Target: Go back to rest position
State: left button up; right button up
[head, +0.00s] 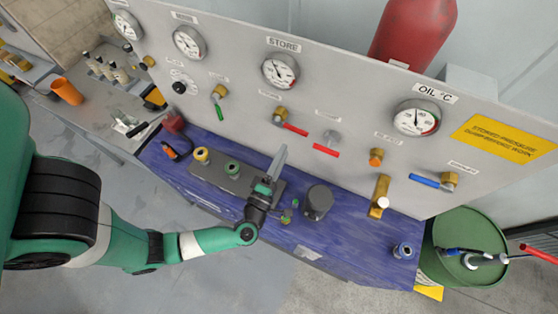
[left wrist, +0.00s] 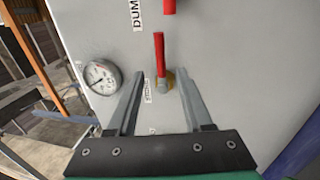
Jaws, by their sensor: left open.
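My left gripper (head: 277,165) is open and empty. It stands over the blue bench in front of the grey panel (head: 235,75), below the red-handled valves. In the left wrist view its two fingers (left wrist: 161,76) are spread, with a red valve handle (left wrist: 160,55) showing beyond and between them; I see no contact. In the head view, one red-handled valve (head: 293,129) sits on a brass body and another (head: 325,150) sits to its lower right. My right gripper is not in view.
A green drum (head: 462,235) stands at the right. An orange cup (head: 67,91) is at the left. Floor in front is clear.

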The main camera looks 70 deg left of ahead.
pick_arm(q)
jog(key=shift+v, duration=1.2)
